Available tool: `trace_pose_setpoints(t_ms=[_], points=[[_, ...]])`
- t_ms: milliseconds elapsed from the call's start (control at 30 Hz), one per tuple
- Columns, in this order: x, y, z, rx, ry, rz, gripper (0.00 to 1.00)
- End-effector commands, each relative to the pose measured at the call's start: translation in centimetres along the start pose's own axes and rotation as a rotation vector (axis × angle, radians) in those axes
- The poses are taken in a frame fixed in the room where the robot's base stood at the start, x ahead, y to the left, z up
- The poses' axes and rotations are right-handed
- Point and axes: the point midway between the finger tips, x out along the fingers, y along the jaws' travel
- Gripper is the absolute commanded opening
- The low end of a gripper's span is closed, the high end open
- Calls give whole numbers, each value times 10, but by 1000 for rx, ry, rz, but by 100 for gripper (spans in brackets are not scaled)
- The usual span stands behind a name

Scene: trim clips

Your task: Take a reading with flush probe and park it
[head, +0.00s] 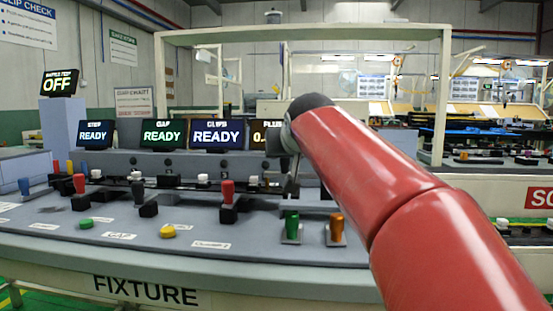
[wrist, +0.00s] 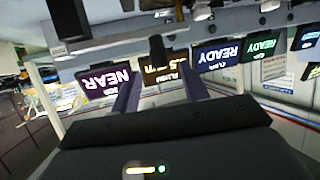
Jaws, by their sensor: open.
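My gripper (head: 291,178) is at the far side of the fixture bench (head: 300,254), in front of the flush display (head: 262,135); my red arm hides part of this area. In the wrist view my gripper's two fingers (wrist: 160,72) stand apart. A dark upright piece (wrist: 157,48) shows between and beyond the fingertips; I cannot tell whether it is the flush probe or whether a finger touches it. The amber flush display (wrist: 165,68) is lit with a number I cannot read fully. A purple display (wrist: 103,82) reads NEAR.
Step (head: 95,134), gap (head: 163,134) and clips (head: 216,134) displays read READY. Green (head: 292,225) and orange (head: 336,228) handles stand at the bench front, below my arm. A red handle (head: 227,191) stands left of them. A display (head: 59,84) at far left reads OFF.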

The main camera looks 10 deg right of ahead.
Motion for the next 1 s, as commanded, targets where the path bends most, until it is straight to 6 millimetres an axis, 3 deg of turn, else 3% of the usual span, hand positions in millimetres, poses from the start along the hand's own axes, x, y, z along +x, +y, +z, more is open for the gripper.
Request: trace_pose_setpoints(t_ms=[500, 867, 1000], points=[[69, 0, -1, 0, 0, 0, 45], [76, 0, -1, 0, 2, 0, 45], [76, 0, -1, 0, 1, 0, 29]])
